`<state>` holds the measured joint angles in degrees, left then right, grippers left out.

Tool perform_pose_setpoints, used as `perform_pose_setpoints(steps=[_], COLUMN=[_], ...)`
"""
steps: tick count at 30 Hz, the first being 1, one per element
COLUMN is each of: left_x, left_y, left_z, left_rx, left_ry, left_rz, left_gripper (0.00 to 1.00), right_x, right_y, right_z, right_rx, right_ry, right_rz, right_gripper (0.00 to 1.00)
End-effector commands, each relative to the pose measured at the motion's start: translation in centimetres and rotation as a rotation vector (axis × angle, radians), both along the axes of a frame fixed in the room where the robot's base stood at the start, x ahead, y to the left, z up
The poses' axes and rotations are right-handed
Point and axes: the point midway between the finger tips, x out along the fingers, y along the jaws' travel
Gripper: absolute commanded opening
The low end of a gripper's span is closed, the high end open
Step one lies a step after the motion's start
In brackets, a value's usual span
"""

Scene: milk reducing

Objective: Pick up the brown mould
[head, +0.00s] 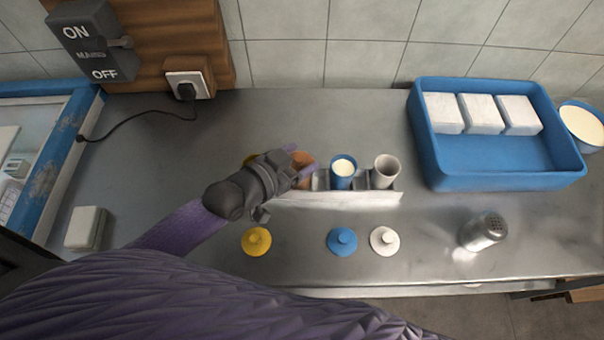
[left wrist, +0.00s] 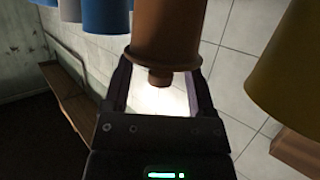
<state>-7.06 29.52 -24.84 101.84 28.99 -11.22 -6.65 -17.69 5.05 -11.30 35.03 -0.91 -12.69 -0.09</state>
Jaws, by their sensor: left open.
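The brown mould (head: 302,158) is mostly hidden behind my left gripper (head: 296,170) in the head view, at the left part of the rack. In the left wrist view the brown mould (left wrist: 168,35) is a brown cylinder with a narrow knob at its lower end. The fingers of my left gripper (left wrist: 163,88) are open, one on either side of it. I cannot tell whether they touch it. My right gripper is not in view.
The rack (head: 350,199) also holds a blue cup (head: 343,170) with white content and a white cup (head: 387,168). Yellow (head: 256,241), blue (head: 342,241) and white (head: 384,241) lids lie in front. A yellow mould (left wrist: 285,65) is close by. A shaker (head: 484,231) and blue crate (head: 432,160) stand right.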

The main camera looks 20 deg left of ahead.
Motion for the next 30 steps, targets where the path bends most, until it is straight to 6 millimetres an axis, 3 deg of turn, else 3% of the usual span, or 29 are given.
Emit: perform_pose_setpoints(steps=[4,11,21,30], left_x=[1.7,1.8,1.8,1.8], left_y=[-0.9,-1.0,-1.0,-1.0], left_z=[-0.8,-0.8,-0.8,-0.8], left_rx=[0.0,0.0,0.0,0.001], left_ry=[-0.001,0.001,0.001,0.002], left_rz=[0.0,0.0,0.0,0.0], left_gripper=[0.72,0.7,0.0,0.0], right_x=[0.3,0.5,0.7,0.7], right_y=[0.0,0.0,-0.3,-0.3], right_z=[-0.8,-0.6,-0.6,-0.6], right_rx=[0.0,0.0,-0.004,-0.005], right_ry=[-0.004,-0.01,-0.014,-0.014], right_rz=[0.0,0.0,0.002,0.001], right_gripper=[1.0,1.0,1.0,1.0])
